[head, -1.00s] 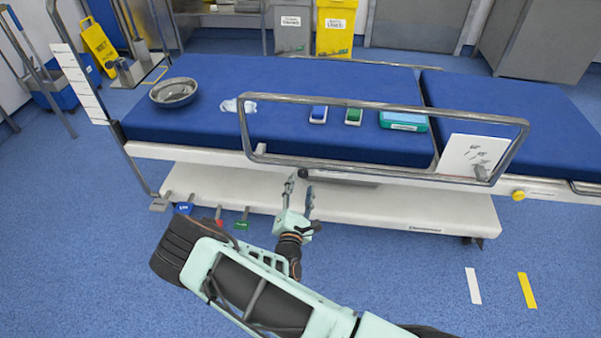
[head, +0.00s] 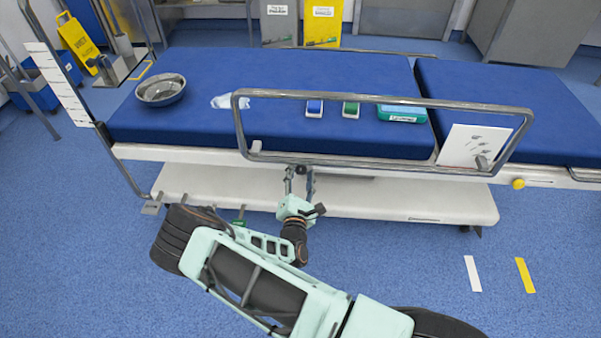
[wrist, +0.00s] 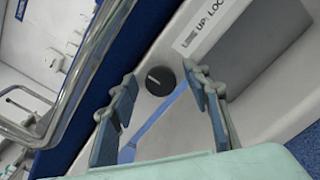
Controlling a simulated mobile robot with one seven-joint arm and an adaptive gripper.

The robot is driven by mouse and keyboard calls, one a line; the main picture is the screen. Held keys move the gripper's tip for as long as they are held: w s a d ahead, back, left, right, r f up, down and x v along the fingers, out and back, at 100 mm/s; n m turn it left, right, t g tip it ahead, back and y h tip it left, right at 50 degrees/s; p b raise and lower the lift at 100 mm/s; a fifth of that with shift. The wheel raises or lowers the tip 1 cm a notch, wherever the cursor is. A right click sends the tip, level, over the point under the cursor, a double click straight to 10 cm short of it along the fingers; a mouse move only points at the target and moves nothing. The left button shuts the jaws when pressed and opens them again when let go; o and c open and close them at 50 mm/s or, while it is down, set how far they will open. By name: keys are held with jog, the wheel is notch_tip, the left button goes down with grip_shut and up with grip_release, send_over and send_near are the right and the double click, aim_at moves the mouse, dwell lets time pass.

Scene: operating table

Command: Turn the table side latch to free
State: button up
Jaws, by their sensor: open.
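The latch at the table side is a round black knob (wrist: 160,80) with a pale mark on its face. In the head view the knob (head: 302,170) shows as a small dark spot under the side rail. My gripper (head: 300,182) is open, its fingers pointing at the knob. In the wrist view the knob lies between and beyond the fingertips of my gripper (wrist: 162,98). Contact cannot be told.
The metal side rail (head: 380,166) runs just above my gripper. A white base (head: 400,205) lies below the table top. A yellow knob (head: 518,184) is on the side at right. A steel bowl (head: 160,90) rests on the blue mattress (head: 270,75). The floor at right is mostly open.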

jog(key=shift+c, duration=0.2)
jog(key=c, duration=1.1)
jog(key=shift+r+n+p, duration=0.1)
jog(key=shift+n+p, duration=0.2)
jog(key=shift+p, duration=0.1)
jog(key=n+p, duration=0.2)
jog(key=n, duration=0.1)
jog(key=n+p, duration=0.2)
jog(key=n, duration=0.3)
jog(key=shift+a, duration=0.15)
jog(key=n, duration=0.5)
jog(key=shift+p, duration=0.3)
jog(key=n, duration=0.4)
